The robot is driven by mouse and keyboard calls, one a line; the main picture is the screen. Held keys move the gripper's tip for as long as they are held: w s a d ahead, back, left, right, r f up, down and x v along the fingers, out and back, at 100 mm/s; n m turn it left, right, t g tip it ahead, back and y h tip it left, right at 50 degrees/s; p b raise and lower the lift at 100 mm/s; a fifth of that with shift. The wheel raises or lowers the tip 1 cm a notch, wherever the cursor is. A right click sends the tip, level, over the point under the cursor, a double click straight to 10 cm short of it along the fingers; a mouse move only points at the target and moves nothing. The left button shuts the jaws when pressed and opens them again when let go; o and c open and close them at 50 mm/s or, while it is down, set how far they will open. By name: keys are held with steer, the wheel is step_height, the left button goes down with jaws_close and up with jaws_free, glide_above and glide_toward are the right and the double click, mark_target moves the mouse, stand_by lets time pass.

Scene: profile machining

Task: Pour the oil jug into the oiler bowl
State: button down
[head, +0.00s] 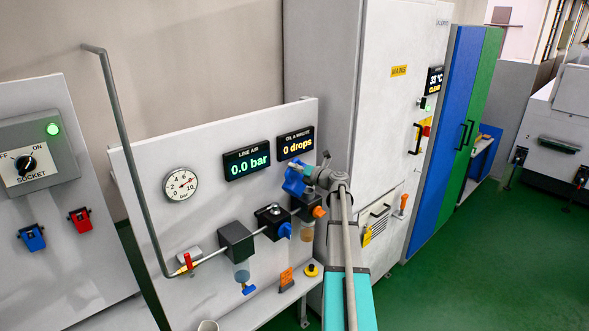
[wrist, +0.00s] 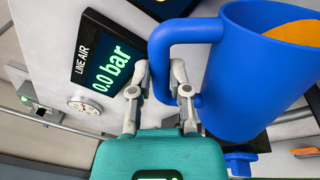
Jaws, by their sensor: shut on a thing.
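A blue oil jug (head: 294,181) is held in front of the panel, just above the oiler. In the wrist view the jug (wrist: 240,85) fills the right side, with amber oil (wrist: 296,33) visible inside its mouth. My gripper (wrist: 161,78) is shut on the jug's handle (wrist: 158,45); it also shows in the head view (head: 314,172). The clear oiler bowl (head: 307,233) hangs under a black block with an orange knob (head: 319,212), below the jug. The oiler's top is partly hidden by the jug and my arm. No oil stream is visible.
The panel displays read line air 0.0 bar (head: 247,161) and oil 0 drops (head: 296,144). A round gauge (head: 181,184), a grey pipe (head: 130,150) and a filter bowl (head: 242,271) are to the left. A tall grey cabinet (head: 375,60) stands close behind on the right.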

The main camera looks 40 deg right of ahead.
steer(key=shift+w+d+r+m, duration=0.1)
steer(key=shift+w+d+m, duration=0.15)
steer(key=shift+d+m, duration=0.95)
stand_by(5.0)
steer(key=shift+a, duration=0.3)
stand_by(0.3)
steer(key=shift+s+a+f+n, duration=0.2)
steer(key=shift+a+n, duration=0.45)
steer(key=shift+n, duration=0.3)
steer(key=shift+s+a+f+n, duration=0.1)
steer(key=shift+s+a+n, duration=0.05)
steer(key=shift+a+n, duration=0.65)
steer(key=shift+d, duration=0.15)
